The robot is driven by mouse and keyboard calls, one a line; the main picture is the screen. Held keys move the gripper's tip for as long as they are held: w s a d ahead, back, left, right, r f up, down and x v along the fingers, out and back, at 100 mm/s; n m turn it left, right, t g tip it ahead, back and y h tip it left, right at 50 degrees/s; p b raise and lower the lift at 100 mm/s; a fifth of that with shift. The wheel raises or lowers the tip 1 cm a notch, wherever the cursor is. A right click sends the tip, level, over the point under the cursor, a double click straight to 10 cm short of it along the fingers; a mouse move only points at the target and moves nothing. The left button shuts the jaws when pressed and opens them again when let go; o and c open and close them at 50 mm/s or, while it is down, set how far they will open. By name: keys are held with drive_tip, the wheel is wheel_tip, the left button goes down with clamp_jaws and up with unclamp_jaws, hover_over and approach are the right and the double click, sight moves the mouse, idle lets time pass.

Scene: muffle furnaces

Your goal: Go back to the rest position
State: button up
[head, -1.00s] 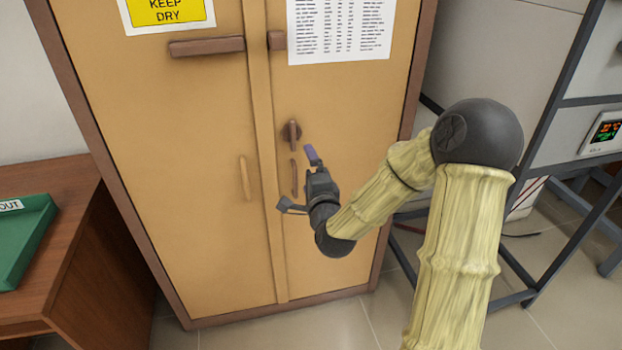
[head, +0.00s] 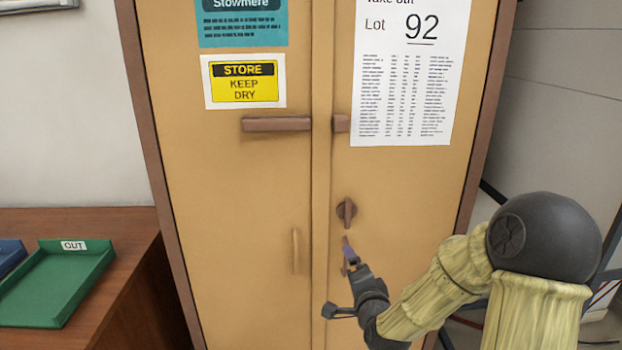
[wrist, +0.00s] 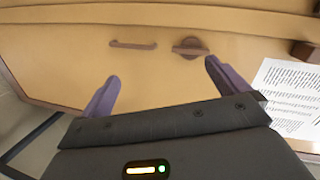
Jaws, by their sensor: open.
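My gripper (head: 338,284) is in front of the right door of a tan cabinet (head: 235,190), low and just below a brown turn knob (head: 346,211). Its two purple-tipped fingers are apart with nothing between them. In the wrist view my gripper (wrist: 160,85) is open toward the cabinet door. The knob (wrist: 190,47) and a brown handle (wrist: 132,44) show beyond the fingertips, apart from them. My arm is bent and reaches in from the lower right. Both cabinet doors look shut.
A wooden desk (head: 115,225) at left holds a green tray (head: 55,285) labelled OUT and a blue tray (head: 10,256). A Lot 92 sheet (head: 408,75) and a yellow KEEP DRY sign (head: 243,82) are on the doors.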

drive_tip(key=s+d+f+n+g+h, duration=0.1)
drive_tip(key=s+f+n+g, duration=0.2)
drive_tip(key=s+n+g, duration=0.6)
drive_tip(key=s+f+n+g, duration=0.3)
drive_tip(key=s+n+g, duration=0.15)
drive_tip(key=s, duration=0.85)
wheel_tip(320, 180, up, 17)
drive_tip(key=p, duration=1.7)
drive_tip(key=shift+w+d+n, duration=0.15)
drive_tip(key=shift+d+n, duration=0.1)
drive_tip(key=shift+n, duration=0.1)
drive_tip(key=shift+t, duration=0.25)
